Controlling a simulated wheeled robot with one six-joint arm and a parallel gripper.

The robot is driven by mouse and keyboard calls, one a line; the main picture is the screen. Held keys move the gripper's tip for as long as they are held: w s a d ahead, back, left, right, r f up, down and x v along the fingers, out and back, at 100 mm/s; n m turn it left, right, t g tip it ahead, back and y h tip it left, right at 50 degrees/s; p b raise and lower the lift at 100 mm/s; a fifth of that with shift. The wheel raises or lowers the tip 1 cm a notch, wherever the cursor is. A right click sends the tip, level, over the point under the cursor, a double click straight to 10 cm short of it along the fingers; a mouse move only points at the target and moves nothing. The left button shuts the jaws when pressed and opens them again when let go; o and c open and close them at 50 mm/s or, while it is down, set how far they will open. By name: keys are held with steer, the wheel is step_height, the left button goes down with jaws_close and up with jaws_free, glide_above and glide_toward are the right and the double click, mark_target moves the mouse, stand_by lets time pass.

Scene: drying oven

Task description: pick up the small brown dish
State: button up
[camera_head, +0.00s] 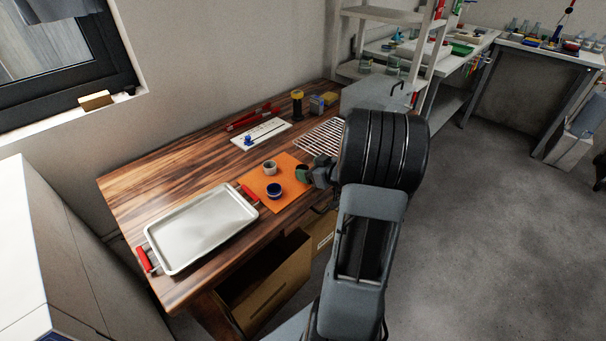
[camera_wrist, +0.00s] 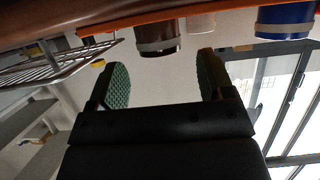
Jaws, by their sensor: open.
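The small brown dish (camera_wrist: 158,38) shows in the wrist view, dark with a paler band, against the orange mat (camera_wrist: 130,20). This view looks upside down. My gripper (camera_wrist: 162,72) is open, with a green-padded finger on each side. The dish lies just beyond the fingertips, roughly in line with the gap and apart from them. In the head view my gripper (camera_head: 305,174) is at the right edge of the orange mat (camera_head: 258,201). The brown dish cannot be made out clearly there, behind or beside the gripper.
A blue dish (camera_head: 274,190) and a grey cup (camera_head: 269,168) stand on the mat. A metal tray with red handles (camera_head: 200,232) lies left of it. A wire rack (camera_head: 318,138) and a white board (camera_head: 261,134) lie behind. Bare wooden tabletop (camera_head: 160,180) is at the left.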

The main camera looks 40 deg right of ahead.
mark_target(298, 167)
steer(key=shift+b+x, duration=0.5)
steer(key=shift+x, duration=1.7)
steer(key=shift+f, duration=0.15)
steer(key=shift+c, duration=0.2)
steer(key=c, duration=0.9)
steer(key=shift+c, duration=0.2)
